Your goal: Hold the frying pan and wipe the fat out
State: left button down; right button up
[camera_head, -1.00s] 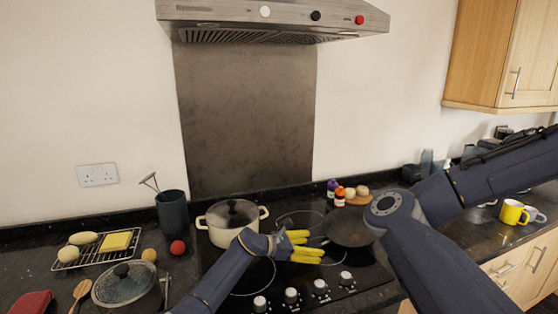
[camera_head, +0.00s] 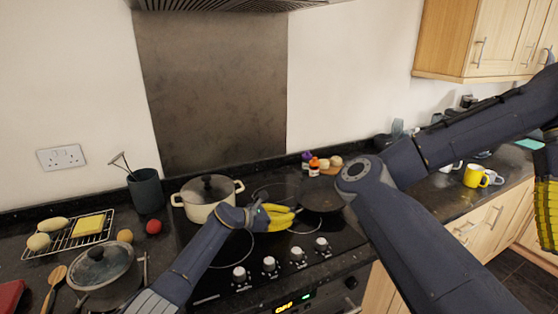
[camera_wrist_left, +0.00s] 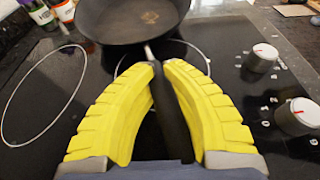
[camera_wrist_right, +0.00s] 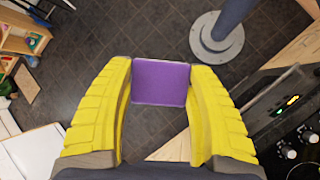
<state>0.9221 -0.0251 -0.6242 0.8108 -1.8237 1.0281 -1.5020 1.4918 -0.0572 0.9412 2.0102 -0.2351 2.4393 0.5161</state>
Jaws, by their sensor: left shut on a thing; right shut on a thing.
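The dark frying pan (camera_head: 318,196) sits on the hob, partly hidden behind my right arm in the head view. Its inside, with a small pale brownish patch, shows in the left wrist view (camera_wrist_left: 120,22). My left gripper (camera_head: 292,212) has its yellow fingers around the pan's dark handle (camera_wrist_left: 168,105) and is shut on it. My right gripper (camera_wrist_right: 160,75) is shut on a purple sponge-like block (camera_wrist_right: 160,88), held between its fingertips above the floor. In the head view this gripper (camera_head: 547,200) is at the right edge, and the block cannot be seen there.
A cream pot (camera_head: 207,198) with a lid stands left of the pan. Small bottles (camera_head: 313,165) stand behind the pan. A wire rack (camera_head: 70,235) and a glass lid (camera_head: 103,268) are at the left. A yellow mug (camera_head: 474,176) stands on the right counter.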

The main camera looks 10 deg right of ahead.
dwell(0.6)
jog(key=w+d+n+t+h, duration=0.1)
jog(key=w+d+n+h, duration=0.2)
jog(key=w+d+n, duration=0.4)
jog(key=w+d+n+t+h, duration=0.25)
jog(key=w+n, duration=0.25)
jog(key=w, duration=0.5)
jog(key=w+a+f+n+t+h, duration=0.15)
jog(key=w+n+t, duration=0.35)
jog(key=w+n, duration=1.1)
jog(key=w+a+f+n+t+y, duration=0.2)
jog(key=w+a+f+n, duration=0.25)
jog(key=w, duration=0.55)
jog(key=w+a+f+n+t+y, duration=0.1)
jog(key=w+a+f+n+y, duration=0.15)
jog(key=w+a, duration=0.5)
jog(key=shift+w+a+f+n+y, duration=0.4)
jog(key=shift+w+a+f+n, duration=0.8)
jog(key=shift+a+f+n, duration=1.1)
jog(key=shift+w+a+f+n+y, duration=0.45)
jog(key=shift+w+a+f+n, duration=1.1)
jog(key=shift+f, duration=1.4)
jog(key=shift+w+a+f+n+y, duration=0.4)
jog(key=shift+w+a+f+n, duration=0.75)
jog(key=shift+a+f, duration=1.35)
